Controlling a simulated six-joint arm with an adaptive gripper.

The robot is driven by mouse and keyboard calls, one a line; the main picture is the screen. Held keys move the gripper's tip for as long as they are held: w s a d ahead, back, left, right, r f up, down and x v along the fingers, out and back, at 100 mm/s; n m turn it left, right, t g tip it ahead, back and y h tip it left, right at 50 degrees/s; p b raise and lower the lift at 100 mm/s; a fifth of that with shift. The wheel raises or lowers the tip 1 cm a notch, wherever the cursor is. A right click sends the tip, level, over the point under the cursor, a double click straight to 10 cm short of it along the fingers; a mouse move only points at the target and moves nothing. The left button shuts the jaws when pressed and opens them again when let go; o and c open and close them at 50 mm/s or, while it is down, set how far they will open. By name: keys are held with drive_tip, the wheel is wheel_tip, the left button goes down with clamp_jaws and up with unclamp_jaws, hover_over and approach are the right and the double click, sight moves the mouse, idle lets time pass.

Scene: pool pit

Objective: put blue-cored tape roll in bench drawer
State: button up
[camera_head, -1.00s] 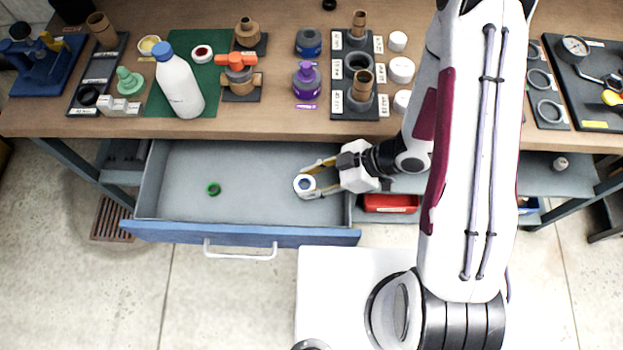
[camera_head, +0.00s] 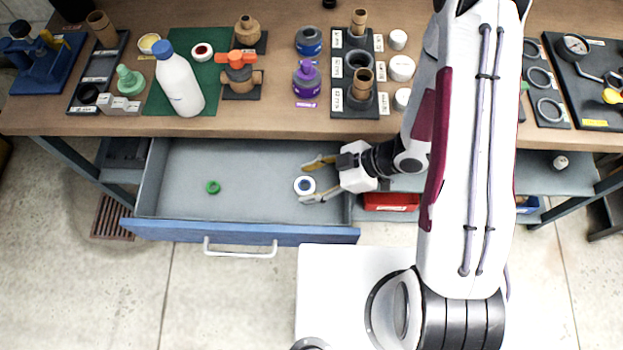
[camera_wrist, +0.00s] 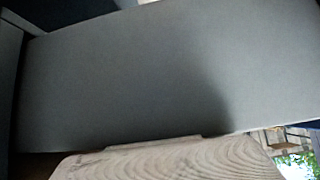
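The blue-cored tape roll (camera_head: 304,186), a white ring with a dark blue centre, is inside the open bench drawer (camera_head: 250,233), near its right end. It appears to lie flat on the drawer floor. My gripper (camera_head: 311,181) reaches in from the right with its fingers spread. One finger is above the roll in the picture and the other is at its lower right edge; I cannot tell whether that finger touches it.
The bench top (camera_head: 270,125) above holds a white bottle (camera_head: 180,84), a red-cored roll (camera_head: 202,52) and several fittings. A red box (camera_head: 391,202) sits right of the drawer.

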idle(0.3)
drive_tip(key=shift+r, duration=0.55)
drive_tip(key=v, duration=1.2)
drive_tip(key=shift+r, duration=0.1)
idle(0.6)
